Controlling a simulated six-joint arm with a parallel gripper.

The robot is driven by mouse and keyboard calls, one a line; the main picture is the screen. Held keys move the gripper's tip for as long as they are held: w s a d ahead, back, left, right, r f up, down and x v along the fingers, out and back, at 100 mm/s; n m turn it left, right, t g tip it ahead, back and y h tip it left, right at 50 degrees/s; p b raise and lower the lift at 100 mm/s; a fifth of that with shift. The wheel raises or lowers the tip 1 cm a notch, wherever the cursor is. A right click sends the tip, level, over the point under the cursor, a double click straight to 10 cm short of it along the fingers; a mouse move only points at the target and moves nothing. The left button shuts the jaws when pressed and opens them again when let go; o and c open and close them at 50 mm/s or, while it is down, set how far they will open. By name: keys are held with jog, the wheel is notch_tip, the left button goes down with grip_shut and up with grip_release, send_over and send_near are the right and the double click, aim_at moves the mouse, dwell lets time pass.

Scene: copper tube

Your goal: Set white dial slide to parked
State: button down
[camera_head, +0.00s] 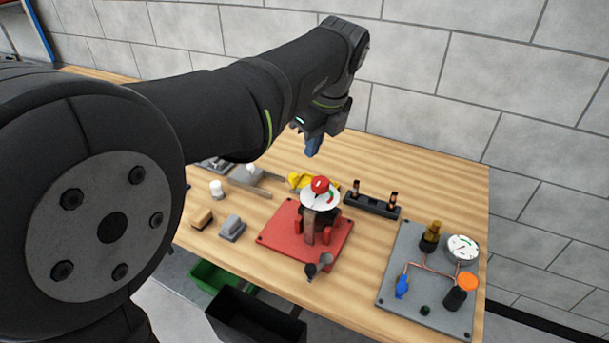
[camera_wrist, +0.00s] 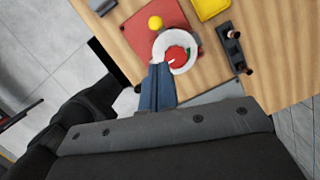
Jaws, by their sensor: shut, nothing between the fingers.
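A white dial (camera_head: 313,203) with a green patch and a red knob (camera_head: 320,184) on top sits on a red stand over the red base plate (camera_head: 335,249). In the wrist view the white dial (camera_wrist: 159,47) shows as a ring around the red knob (camera_wrist: 176,54), which has a white mark. My gripper (camera_head: 313,153) is shut and empty, its blue fingers pointing down. In the head view it is above and behind the dial, apart from it. In the wrist view the fingertips (camera_wrist: 160,68) overlap the dial's lower left edge. The slide's setting cannot be read.
A black block with copper pieces (camera_head: 371,204) stands right of the dial. A grey panel (camera_head: 397,291) at right carries copper tubing, a gauge (camera_head: 462,248) and knobs. Bins stand below the front edge.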

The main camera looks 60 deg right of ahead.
jog(key=shift+f, duration=0.1)
send_over(300, 192)
jog(key=s, duration=0.1)
jog(key=f, duration=0.9)
jog(key=shift+s+a+f, duration=0.2)
jog(key=shift+f, duration=0.05)
jog(key=w, duration=0.9)
jog(key=shift+w, duration=0.1)
jog(key=shift+r, duration=0.1)
jog(key=v, duration=1)
